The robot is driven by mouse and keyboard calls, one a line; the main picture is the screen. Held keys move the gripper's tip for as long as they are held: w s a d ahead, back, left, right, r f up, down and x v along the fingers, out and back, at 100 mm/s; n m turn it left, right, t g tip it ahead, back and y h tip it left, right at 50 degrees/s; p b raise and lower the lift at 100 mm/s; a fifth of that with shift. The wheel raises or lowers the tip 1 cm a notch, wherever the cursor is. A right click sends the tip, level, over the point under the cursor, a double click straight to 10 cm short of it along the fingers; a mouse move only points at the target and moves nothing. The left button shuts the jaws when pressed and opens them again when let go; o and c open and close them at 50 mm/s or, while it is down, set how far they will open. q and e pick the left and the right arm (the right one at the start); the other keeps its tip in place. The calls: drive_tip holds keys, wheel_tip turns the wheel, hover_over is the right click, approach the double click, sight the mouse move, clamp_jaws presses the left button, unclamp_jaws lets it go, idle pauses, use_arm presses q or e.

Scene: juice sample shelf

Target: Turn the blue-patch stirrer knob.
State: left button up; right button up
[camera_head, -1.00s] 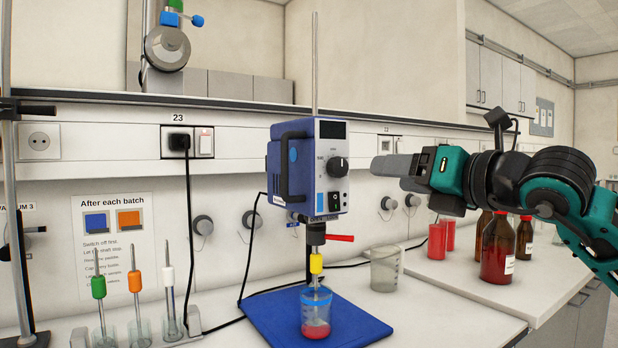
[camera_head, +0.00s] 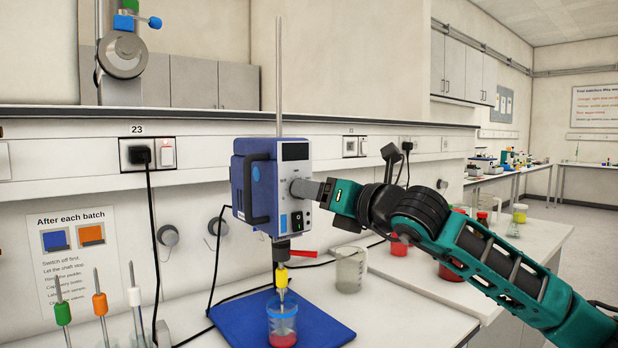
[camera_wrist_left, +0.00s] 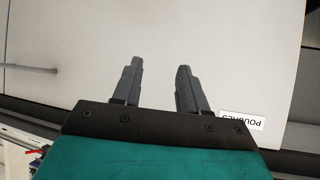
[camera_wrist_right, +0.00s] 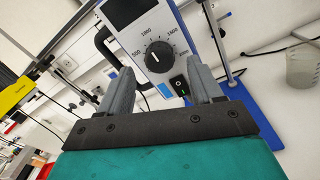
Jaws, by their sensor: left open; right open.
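The stirrer (camera_head: 268,190) is a blue motor box with a pale front, above a blue base plate (camera_head: 310,325). A small blue patch (camera_wrist_right: 165,90) is under its black knob (camera_wrist_right: 158,55), beside a black switch (camera_wrist_right: 179,87). The knob has a white pointer and a numbered scale. My right gripper (camera_head: 296,187) is at the stirrer front and covers the knob in the head view. In the right wrist view its open fingers (camera_wrist_right: 161,70) are either side of the knob's lower area; contact cannot be told. My left gripper (camera_wrist_left: 159,63) is open and empty, outside the head view.
Below the stirrer, a yellow-collared shaft (camera_head: 282,278) enters a beaker of red liquid (camera_head: 282,325). Paddles with coloured collars (camera_head: 100,303) stand at the left. A label reading POUCHES (camera_wrist_left: 242,121) is near my left gripper.

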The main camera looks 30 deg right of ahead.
use_arm(q)
drive_tip(key=shift+d+r+p, duration=0.15)
drive_tip(key=shift+r+p, duration=0.3)
drive_tip(key=shift+r, duration=0.35)
use_arm(e)
drive_tip(key=w, duration=0.3)
drive_tip(key=shift+a, duration=0.2)
drive_tip(key=c, duration=1.1)
use_arm(q)
drive_tip(key=shift+w, duration=0.15)
use_arm(e)
drive_tip(key=shift+o, duration=0.2)
